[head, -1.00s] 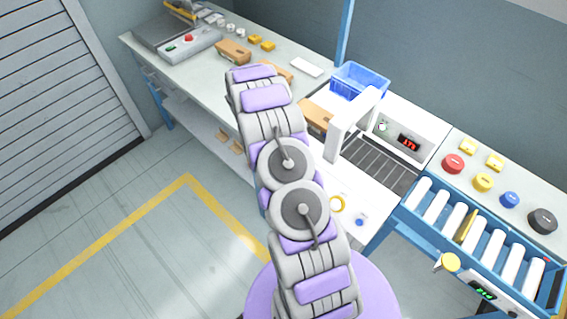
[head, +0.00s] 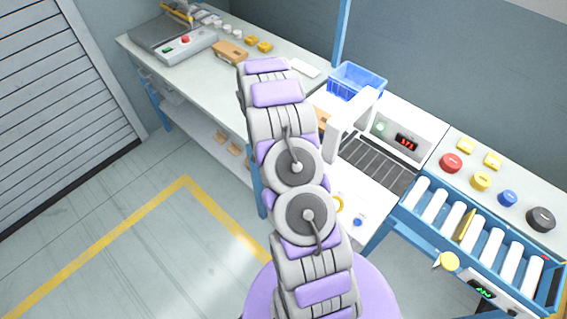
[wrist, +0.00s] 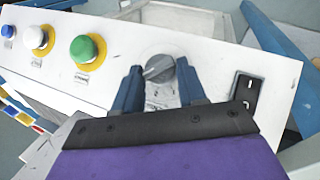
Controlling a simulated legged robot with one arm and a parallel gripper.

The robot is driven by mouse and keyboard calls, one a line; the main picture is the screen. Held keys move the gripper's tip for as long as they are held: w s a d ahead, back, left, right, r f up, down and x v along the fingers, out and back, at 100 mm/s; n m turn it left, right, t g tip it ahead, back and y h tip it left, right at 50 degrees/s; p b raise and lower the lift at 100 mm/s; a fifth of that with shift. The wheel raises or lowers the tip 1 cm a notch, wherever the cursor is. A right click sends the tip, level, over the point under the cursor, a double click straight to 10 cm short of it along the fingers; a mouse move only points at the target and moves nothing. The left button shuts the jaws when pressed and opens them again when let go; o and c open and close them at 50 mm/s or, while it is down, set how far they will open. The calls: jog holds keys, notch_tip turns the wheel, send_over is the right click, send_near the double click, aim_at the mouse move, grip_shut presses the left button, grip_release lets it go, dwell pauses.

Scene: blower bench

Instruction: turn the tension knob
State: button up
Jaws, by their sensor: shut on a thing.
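In the wrist view a round grey knob (wrist: 159,67) with a pale pointer ridge sits on a white panel (wrist: 215,50). My gripper (wrist: 160,76) has its two blue fingers on either side of the knob and is shut on it. The ridge points to the lower left. Part of the knob's lower side is close to the fingers, and faint marks show on the panel below it. In the head view my arm hides the gripper and this knob.
Left of the knob are a green button (wrist: 83,49), a white button (wrist: 35,38) and a blue button (wrist: 8,31). A black switch (wrist: 245,90) is at its right. In the head view a blue bin (head: 357,80) and a roller conveyor (head: 470,240) stand to the right of my arm.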

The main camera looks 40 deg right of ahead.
jog(key=o, duration=1)
jog(key=shift+w+a, duration=0.1)
jog(key=shift+w, duration=0.05)
jog(key=shift+r, duration=0.2)
jog(key=p+v, duration=0.3)
jog(key=v, duration=1.4)
jog(key=shift+f, duration=0.1)
